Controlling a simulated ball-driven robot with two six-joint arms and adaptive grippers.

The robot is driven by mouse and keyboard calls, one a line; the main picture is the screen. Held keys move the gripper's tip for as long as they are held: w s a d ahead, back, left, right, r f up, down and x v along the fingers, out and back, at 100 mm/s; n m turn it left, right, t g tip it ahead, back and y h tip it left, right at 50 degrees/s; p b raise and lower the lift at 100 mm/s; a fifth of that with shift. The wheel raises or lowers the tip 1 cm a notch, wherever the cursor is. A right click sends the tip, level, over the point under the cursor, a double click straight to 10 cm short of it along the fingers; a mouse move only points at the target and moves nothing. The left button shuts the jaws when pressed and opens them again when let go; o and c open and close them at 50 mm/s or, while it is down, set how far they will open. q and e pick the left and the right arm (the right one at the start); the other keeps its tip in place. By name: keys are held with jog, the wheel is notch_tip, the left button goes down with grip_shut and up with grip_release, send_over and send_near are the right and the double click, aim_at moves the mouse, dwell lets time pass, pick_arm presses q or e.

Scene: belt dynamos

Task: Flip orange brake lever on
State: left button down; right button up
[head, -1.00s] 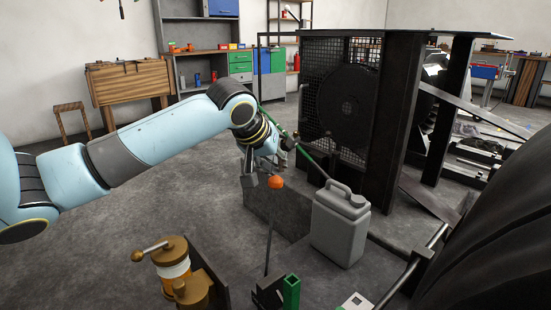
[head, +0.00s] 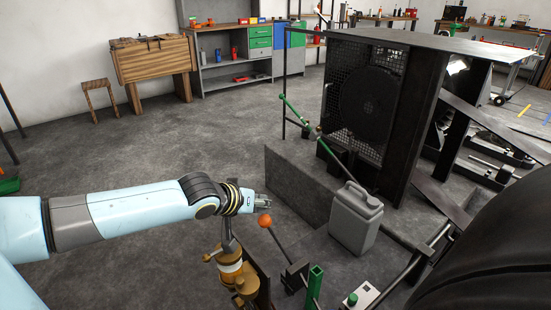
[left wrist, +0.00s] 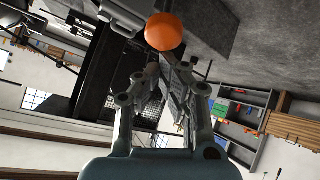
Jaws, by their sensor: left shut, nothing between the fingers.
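The orange brake lever is a dark rod with an orange ball knob (head: 265,220) on top. It rises from a dark base (head: 294,275) at the bottom centre of the head view and leans to the left. My left gripper (head: 262,202) is shut and empty, just above the knob in the head view. I cannot tell whether it touches the knob. In the left wrist view the orange knob (left wrist: 164,32) shows large, just beyond the fingertips (left wrist: 152,72). My right gripper is not in view.
A grey jerrycan (head: 356,218) stands right of the lever. A brass-coloured part (head: 232,268) is close under my left wrist. A green post (head: 314,288) and a small white box with a green button (head: 360,297) are near the lever's base. The floor at left is mostly clear.

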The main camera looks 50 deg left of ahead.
pick_arm(q)
jog(key=shift+w+f, duration=0.1)
jog(key=shift+w, duration=0.3)
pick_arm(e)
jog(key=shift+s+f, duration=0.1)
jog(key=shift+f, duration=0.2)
pick_arm(q)
jog(key=shift+w+f+b, duration=0.1)
jog(key=shift+w+b, duration=0.2)
jog(key=shift+w, duration=0.3)
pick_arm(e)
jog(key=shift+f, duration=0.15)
